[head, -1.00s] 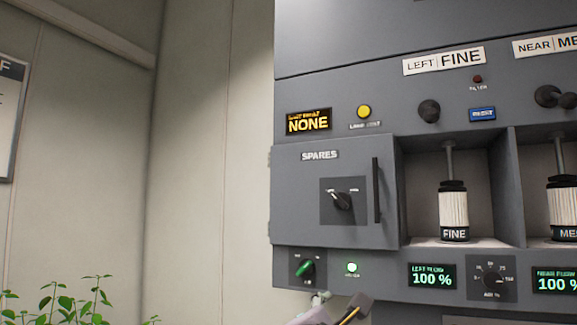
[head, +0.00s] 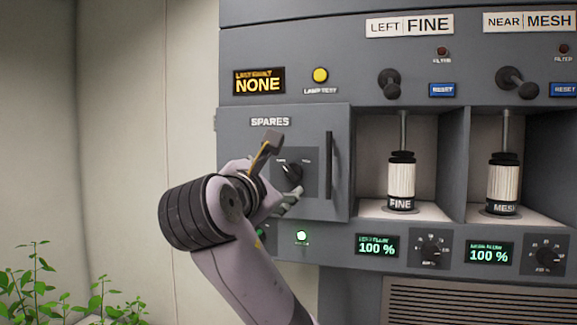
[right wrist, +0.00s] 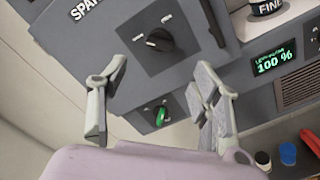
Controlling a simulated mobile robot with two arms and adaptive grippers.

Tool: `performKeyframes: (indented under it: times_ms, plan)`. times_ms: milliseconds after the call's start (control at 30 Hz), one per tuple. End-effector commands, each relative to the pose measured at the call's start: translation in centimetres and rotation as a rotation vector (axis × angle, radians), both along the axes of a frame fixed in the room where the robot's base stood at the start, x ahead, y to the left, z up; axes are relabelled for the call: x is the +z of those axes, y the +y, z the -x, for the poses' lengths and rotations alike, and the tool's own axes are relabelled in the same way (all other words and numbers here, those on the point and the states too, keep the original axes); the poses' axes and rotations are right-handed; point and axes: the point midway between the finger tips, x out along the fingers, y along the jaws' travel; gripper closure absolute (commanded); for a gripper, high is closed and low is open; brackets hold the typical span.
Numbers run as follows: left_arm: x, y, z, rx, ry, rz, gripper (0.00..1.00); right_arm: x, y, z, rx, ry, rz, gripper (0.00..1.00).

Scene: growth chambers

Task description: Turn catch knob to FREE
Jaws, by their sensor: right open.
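The catch knob (head: 291,174) is a black knob on a dark square plate on the grey SPARES door (head: 235,130). It also shows in the right wrist view (right wrist: 158,40), with a white pointer mark; its small labels are too small to read. My right gripper (head: 283,167) is open and empty in front of the plate, its fingers above and below the knob in the head view. In the right wrist view the open fingers (right wrist: 161,68) spread wide, with the knob beyond them and a little above the gap. My left gripper is in neither view.
A black vertical door handle (head: 329,165) stands right of the knob. A green knob (right wrist: 161,115) sits below the door, largely hidden by my arm in the head view. Open bays with FINE (head: 401,180) and MESH (head: 502,180) cartridges lie to the right. Plants (head: 35,275) grow lower left.

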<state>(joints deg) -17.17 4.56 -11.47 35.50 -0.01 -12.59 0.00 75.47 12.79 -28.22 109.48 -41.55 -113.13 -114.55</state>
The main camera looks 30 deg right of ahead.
Motion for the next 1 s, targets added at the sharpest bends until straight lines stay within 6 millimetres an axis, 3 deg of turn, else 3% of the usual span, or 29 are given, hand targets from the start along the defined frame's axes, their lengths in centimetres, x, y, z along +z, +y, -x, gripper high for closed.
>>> performKeyframes:
  times_ms: [33, 300, 500, 933, 1000]
  plan:
    - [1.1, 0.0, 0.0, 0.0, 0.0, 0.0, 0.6, 0.3, -1.0, -0.8, -0.003, 0.008, -0.002, 0.42]
    - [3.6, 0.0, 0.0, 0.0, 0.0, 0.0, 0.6, 0.2, -5.3, -4.5, -0.001, 0.007, -0.002, 0.42]
    - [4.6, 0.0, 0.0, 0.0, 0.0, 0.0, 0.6, 0.1, -7.3, -6.3, 0.001, 0.005, -0.001, 0.42]
    - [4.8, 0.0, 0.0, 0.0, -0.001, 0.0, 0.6, -0.1, -8.0, -7.0, 0.003, 0.002, -0.002, 0.42]
    - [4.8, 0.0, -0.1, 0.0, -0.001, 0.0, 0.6, -0.1, -8.0, -7.0, 0.003, 0.002, -0.002, 0.46]
